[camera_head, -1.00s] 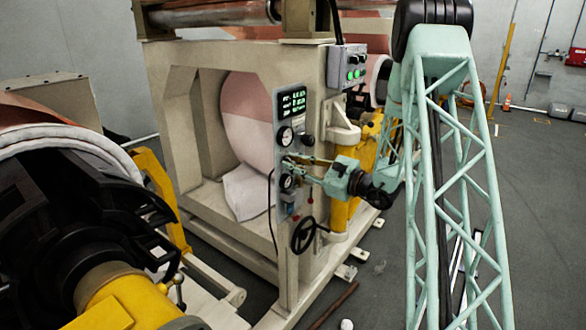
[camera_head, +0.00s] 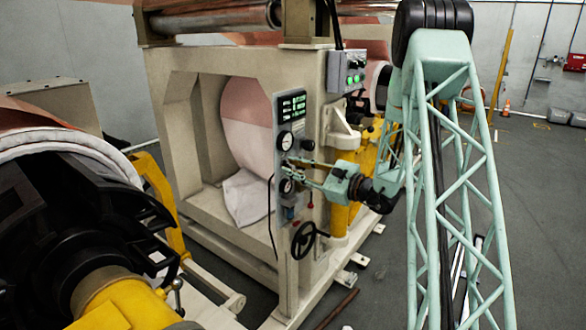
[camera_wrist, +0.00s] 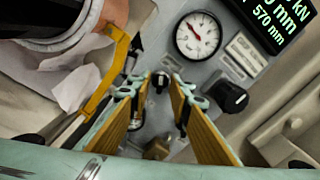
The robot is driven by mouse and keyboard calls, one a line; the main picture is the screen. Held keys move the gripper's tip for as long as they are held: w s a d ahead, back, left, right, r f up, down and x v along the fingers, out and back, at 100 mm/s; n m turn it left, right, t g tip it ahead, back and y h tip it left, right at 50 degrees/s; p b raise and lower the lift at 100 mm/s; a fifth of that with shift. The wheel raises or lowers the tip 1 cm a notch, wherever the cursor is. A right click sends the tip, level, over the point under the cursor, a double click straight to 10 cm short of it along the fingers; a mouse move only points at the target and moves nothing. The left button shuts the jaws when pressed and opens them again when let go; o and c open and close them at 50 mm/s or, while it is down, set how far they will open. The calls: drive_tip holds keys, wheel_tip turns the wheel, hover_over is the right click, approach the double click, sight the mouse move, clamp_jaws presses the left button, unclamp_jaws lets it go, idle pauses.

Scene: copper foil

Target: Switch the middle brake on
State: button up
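A grey control panel (camera_head: 284,220) stands upright on the cream machine frame. It carries a lit display (camera_head: 292,105), an upper round gauge (camera_head: 285,140), a lower round gauge (camera_head: 286,186) and a black knob (camera_head: 307,144). My gripper (camera_head: 292,170) reaches the panel from the right, between the two gauges. In the wrist view its fingers (camera_wrist: 160,83) are apart, with a small black knob (camera_wrist: 160,80) between their tips. I cannot tell whether they touch it. The upper gauge (camera_wrist: 198,35) and the larger black knob (camera_wrist: 228,95) show clear of the fingers. Brake labels are unreadable.
A grey button box (camera_head: 347,72) with green lights is above the panel. A black handwheel (camera_head: 304,240) and a small red-tipped lever (camera_head: 310,206) are below my gripper. A copper roll (camera_head: 245,120) stands behind the frame. The floor on the right is mostly clear.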

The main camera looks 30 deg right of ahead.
drive_tip(key=shift+s, duration=0.1)
drive_tip(key=v, duration=1.1)
drive_tip(key=shift+s+d, duration=0.25)
drive_tip(key=shift+s, duration=0.1)
drive_tip(key=shift+a, duration=0.1)
idle(0.6)
drive_tip(key=s+a+r+n+g+y, duration=0.2)
drive_tip(key=s+a+r+n+g, duration=0.1)
drive_tip(key=a, duration=0.5)
drive_tip(key=s+a+r+n+g+y, duration=0.1)
drive_tip(key=s+a+r+n+g, duration=0.15)
drive_tip(key=a, duration=0.65)
drive_tip(key=s+a+r+n+g+y, duration=0.2)
drive_tip(key=s+a+r+n+g, duration=0.15)
drive_tip(key=a, duration=0.45)
drive_tip(key=s+a+r+n+g+h, duration=0.2)
drive_tip(key=s+a+n+g, duration=0.3)
drive_tip(key=s+a, duration=0.8)
drive_tip(key=s+n+g+h, duration=0.2)
drive_tip(key=s+n+h, duration=0.3)
drive_tip(key=s, duration=1.1)
drive_tip(key=s+d+r+n+t+h, duration=0.2)
drive_tip(key=s+d+n+h, duration=0.3)
drive_tip(key=s+d, duration=0.3)
drive_tip(key=shift+s+d+r+n+t+h, duration=0.2)
drive_tip(key=shift+s+r+n+t+h, duration=0.15)
drive_tip(key=shift+s+t, duration=0.4)
